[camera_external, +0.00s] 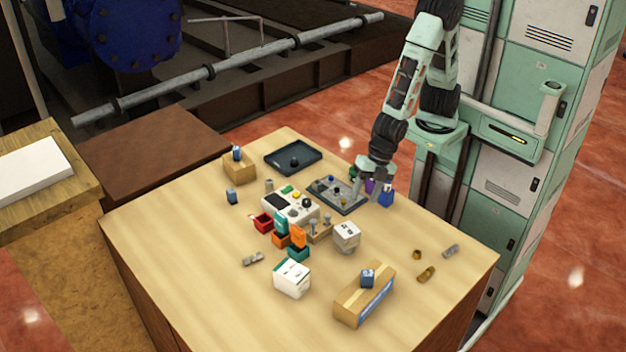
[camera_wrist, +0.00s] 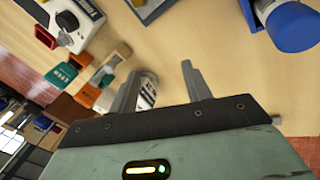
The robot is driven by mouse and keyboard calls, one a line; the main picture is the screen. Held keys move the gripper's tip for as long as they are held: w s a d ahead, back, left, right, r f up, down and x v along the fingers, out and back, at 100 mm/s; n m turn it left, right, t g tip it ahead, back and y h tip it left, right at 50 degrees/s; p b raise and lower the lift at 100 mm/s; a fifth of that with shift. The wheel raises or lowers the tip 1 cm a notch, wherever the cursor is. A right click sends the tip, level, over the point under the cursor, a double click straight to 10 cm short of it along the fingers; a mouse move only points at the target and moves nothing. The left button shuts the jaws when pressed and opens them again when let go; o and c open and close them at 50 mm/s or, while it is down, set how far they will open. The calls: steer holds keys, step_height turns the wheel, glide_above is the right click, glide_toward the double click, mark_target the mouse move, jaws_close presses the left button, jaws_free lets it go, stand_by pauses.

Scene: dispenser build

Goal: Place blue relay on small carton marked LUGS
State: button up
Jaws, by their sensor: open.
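Small blue blocks that look like relays show in the external view. One blue relay (camera_external: 232,196) stands alone on the table at the left. Another blue block (camera_external: 237,153) sits on a small brown carton (camera_external: 241,171) at the back left. A third blue block (camera_external: 367,278) sits on a longer brown carton (camera_external: 352,304) with a blue label at the front. No LUGS lettering is readable on either carton. My gripper (camera_external: 363,186) is over the table's back right, beside the dark parts tray, away from these blocks. In the wrist view my gripper (camera_wrist: 170,72) is open, with nothing between its fingers.
A dark parts tray (camera_external: 338,208), a blue-capped bottle (camera_external: 386,197) and a white device (camera_external: 281,207) are near my gripper. Coloured bins (camera_external: 283,238) and white boxes (camera_external: 292,281) crowd the middle. A black tray (camera_external: 280,165) is at the back. The left front table is clear.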

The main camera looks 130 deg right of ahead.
steer(key=s+a+r+m+g, duration=0.1)
steer(key=s+a+r, duration=0.2)
steer(key=s, duration=0.5)
steer(key=s+a+r+m+g, duration=0.2)
steer(key=s+a, duration=0.4)
steer(key=s, duration=0.1)
steer(key=s+a+r+m+g, duration=0.1)
steer(key=s+a+r+m, duration=0.1)
steer(key=s+a, duration=0.3)
steer(key=s+r, duration=0.1)
steer(key=s, duration=0.2)
steer(key=shift+s+r+y, duration=0.35)
steer(key=shift+y, duration=0.05)
